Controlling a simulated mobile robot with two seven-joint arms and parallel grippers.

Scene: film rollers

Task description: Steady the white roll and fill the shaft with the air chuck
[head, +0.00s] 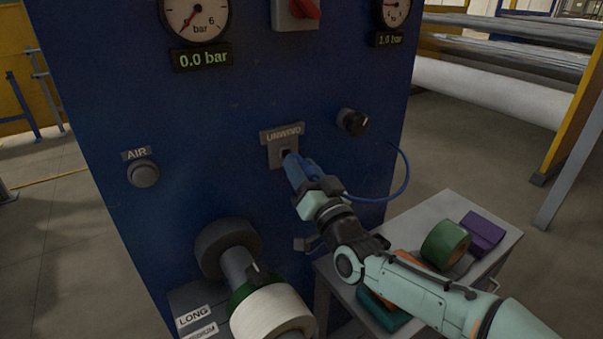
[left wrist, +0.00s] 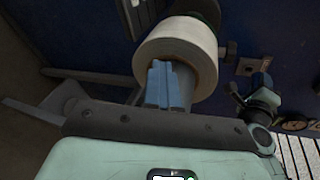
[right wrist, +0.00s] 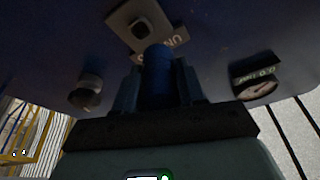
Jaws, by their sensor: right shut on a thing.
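My right gripper (head: 291,160) is shut on the blue air chuck (right wrist: 158,75), close in front of the UNWIND socket plate (head: 281,150). The socket also shows in the right wrist view (right wrist: 141,27). Whether the chuck's tip touches it is hard to tell. A blue hose (head: 407,180) loops to the cabinet.
The blue cabinet (head: 230,100) carries gauges reading 0.0 bar (head: 196,18) and 1.0 bar (head: 394,12), an AIR button (head: 143,173) and a black knob (head: 352,122). A side table (head: 425,215) at right holds a green roll (head: 445,245) and a purple block (head: 482,234).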

